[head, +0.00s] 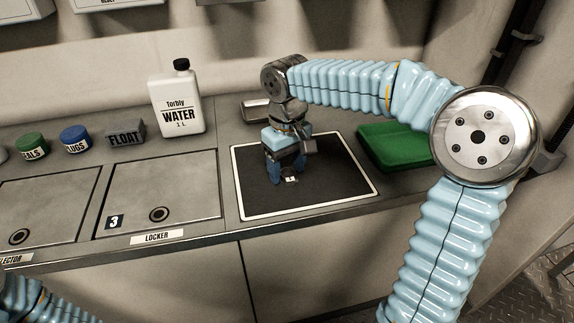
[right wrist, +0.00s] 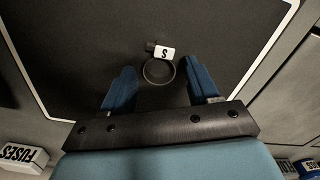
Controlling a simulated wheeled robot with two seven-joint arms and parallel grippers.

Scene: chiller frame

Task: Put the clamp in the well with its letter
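The clamp (right wrist: 158,72) is a small dark ring with a white tag lettered S. It lies on the black mat (head: 335,185) and shows in the head view as a small dark thing with a white patch (head: 290,180). My right gripper (head: 286,170) points down over the mat. In the right wrist view its two blue fingers (right wrist: 160,82) are apart, one on each side of the ring, with gaps visible. Contact with the mat cannot be told. My left gripper is out of view. I cannot make out a lettered well in either view.
A green tray (head: 385,148) stands right of the mat. A white water bottle (head: 178,103) stands behind, with a grey FLOAT block (head: 125,132), blue tub (head: 75,139) and green tub (head: 32,146) to its left. Closed hatches (head: 160,190) lie left of the mat.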

